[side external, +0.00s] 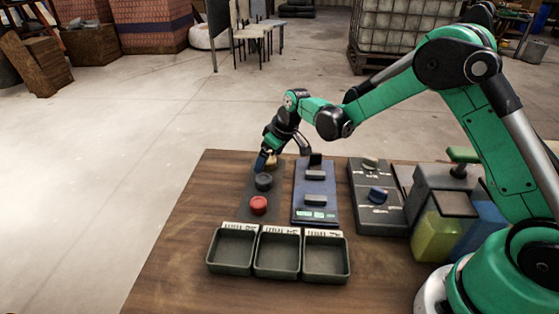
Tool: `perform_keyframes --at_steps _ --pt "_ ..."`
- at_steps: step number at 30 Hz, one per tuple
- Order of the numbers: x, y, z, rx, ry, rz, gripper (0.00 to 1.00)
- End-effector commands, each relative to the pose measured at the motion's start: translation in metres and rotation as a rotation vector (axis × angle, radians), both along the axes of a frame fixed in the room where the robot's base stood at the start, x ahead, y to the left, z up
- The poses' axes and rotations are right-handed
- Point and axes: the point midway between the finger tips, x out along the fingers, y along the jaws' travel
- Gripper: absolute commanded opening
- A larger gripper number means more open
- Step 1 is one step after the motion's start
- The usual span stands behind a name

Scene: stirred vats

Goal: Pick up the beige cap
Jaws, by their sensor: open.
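The beige cap (271,159) is at the far end of a dark strip on the table, partly hidden by my gripper. My gripper (268,157) is open and reaches down right at the cap, with fingers close around or beside it; I cannot tell whether they touch it. A dark grey cap (264,181) and a red cap (259,205) sit in line on the same strip, nearer the camera.
Three labelled, open trays (231,251) stand in front of the strip. A blue panel (315,202) with dark blocks and a lit display is right of it. A grey panel (377,217) with knobs and a yellow-green container (438,236) stand further right. The wooden table's left side is clear.

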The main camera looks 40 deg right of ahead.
Motion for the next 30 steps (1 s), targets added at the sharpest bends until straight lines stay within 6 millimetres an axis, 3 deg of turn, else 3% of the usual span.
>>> perform_keyframes --at_steps 8,15,18,30 --pt "0.001 0.0 -0.002 0.0 0.0 0.0 0.92" --pt "0.001 0.0 -0.002 0.0 0.0 0.0 0.26" --pt "0.001 0.0 -0.001 0.0 0.0 0.0 0.05" --pt "0.001 0.0 0.009 0.0 0.0 0.0 0.05"
